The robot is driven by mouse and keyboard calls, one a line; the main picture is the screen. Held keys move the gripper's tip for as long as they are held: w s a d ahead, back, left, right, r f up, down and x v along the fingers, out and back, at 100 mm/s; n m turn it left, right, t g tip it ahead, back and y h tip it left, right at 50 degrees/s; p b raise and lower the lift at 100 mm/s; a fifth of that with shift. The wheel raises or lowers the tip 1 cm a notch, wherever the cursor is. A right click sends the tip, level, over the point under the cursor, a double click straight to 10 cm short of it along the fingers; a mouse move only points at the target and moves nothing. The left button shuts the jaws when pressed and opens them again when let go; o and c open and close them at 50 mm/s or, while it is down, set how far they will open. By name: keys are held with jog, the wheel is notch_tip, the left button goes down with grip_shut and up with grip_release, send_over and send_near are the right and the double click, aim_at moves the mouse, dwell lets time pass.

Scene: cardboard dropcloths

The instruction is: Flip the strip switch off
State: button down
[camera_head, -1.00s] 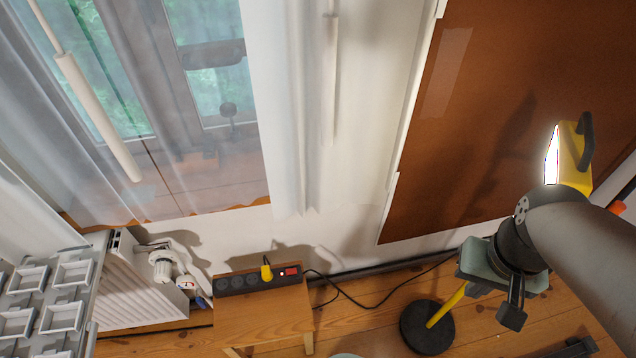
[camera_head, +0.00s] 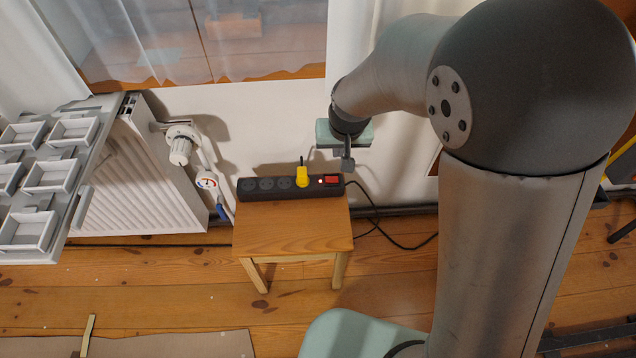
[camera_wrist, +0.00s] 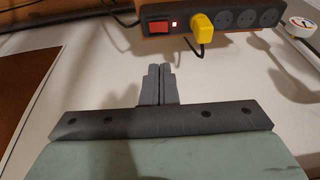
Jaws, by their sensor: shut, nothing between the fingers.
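A black power strip (camera_head: 266,188) lies on a small wooden stool (camera_head: 290,228) against the wall. Its red rocker switch (camera_head: 331,180) is at the right end, with a small lit light beside it. A yellow plug (camera_head: 302,176) sits in the socket nearest the switch. My gripper (camera_head: 346,166) is above and just behind the strip's right end. In the wrist view my gripper (camera_wrist: 157,68) has its fingers together and empty, pointing towards the strip. The red switch (camera_wrist: 159,28) with its glowing light and the yellow plug (camera_wrist: 203,35) lie beyond the fingertips, apart from them.
A white radiator (camera_head: 140,170) with a valve (camera_head: 181,145) stands left of the stool. A grey rack of trays (camera_head: 40,190) is at far left. A black cable (camera_head: 395,240) runs right from the strip. Cardboard (camera_head: 170,345) lies on the wooden floor.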

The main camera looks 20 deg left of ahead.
jog(key=shift+a+f, duration=0.2)
jog(key=shift+a, duration=0.1)
jog(key=b, duration=0.5)
send_near(329, 178)
jog(key=x, duration=0.5)
jog(key=shift+w+f, duration=0.1)
jog(key=shift+f, duration=0.05)
jog(key=shift+a+f, duration=0.15)
jog(key=shift+f, duration=0.4)
